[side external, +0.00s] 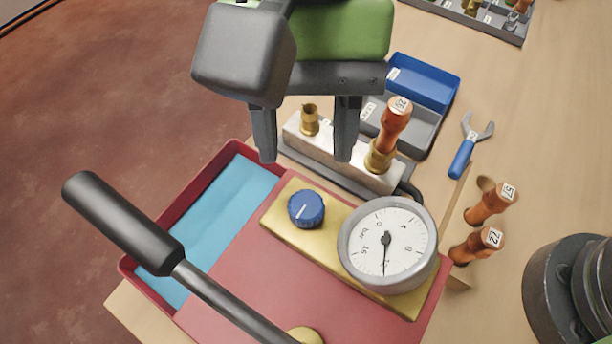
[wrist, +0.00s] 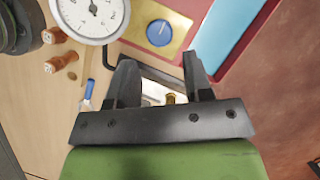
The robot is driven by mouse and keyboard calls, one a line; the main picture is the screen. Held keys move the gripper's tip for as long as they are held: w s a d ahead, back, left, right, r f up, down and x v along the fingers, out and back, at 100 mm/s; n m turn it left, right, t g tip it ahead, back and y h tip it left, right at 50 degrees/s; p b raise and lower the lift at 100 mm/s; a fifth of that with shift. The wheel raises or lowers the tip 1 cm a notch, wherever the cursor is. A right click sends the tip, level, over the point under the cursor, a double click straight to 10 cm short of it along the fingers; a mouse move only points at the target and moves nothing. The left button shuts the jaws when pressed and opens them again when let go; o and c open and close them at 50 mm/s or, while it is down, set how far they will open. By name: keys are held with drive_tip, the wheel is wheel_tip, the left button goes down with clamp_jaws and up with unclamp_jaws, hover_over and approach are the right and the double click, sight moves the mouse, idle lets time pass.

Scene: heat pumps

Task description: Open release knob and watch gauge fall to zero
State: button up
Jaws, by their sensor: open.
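The blue release knob (side external: 306,209) with a white pointer line sits on a brass plate (side external: 330,231) on the red pump box. The round white gauge (side external: 388,244) stands to its right, and its black needle points down the dial, away from where the 0 seems to be. My gripper (side external: 304,158) is open and empty above the metal block (side external: 357,167), behind the knob and apart from it. In the wrist view the knob (wrist: 160,33) lies beyond the fingertips (wrist: 158,58), and the gauge (wrist: 90,14) is cut off by the top edge.
A black-handled pump lever (side external: 125,223) crosses the front left. A red tray of blue water (side external: 215,222) is left of the knob. Tagged copper pieces (side external: 492,203), a blue-handled wrench (side external: 466,148) and a blue-grey bin (side external: 430,82) lie right. One tagged copper piece (side external: 395,118) stands in the block.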

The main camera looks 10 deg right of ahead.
sight(306, 201)
drive_tip(key=x, duration=0.6)
drive_tip(key=c, duration=0.6)
